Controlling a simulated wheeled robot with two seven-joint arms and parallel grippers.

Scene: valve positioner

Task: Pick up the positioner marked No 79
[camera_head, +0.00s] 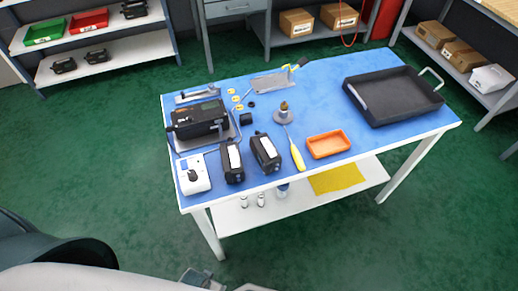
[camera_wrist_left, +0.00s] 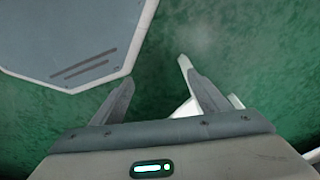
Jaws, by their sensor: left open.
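Two black positioners with white labels stand side by side near the table's front edge, the left one (camera_head: 232,163) and the right one (camera_head: 265,153). A larger black device (camera_head: 197,118) sits on a stand behind them. The markings are too small to read, so I cannot tell which one is No 79. My left gripper (camera_wrist_left: 157,76) is open and empty in the left wrist view, above the green floor. In the head view, a grey part of my arm shows at the bottom edge, well short of the table. My right gripper is not in view.
The blue-topped table (camera_head: 330,95) also holds a white box with a knob (camera_head: 193,174), a yellow-handled screwdriver (camera_head: 297,157), an orange tray (camera_head: 328,144) and a large black tray (camera_head: 393,97). Shelves with more black devices (camera_head: 97,56) stand behind. Floor before the table is clear.

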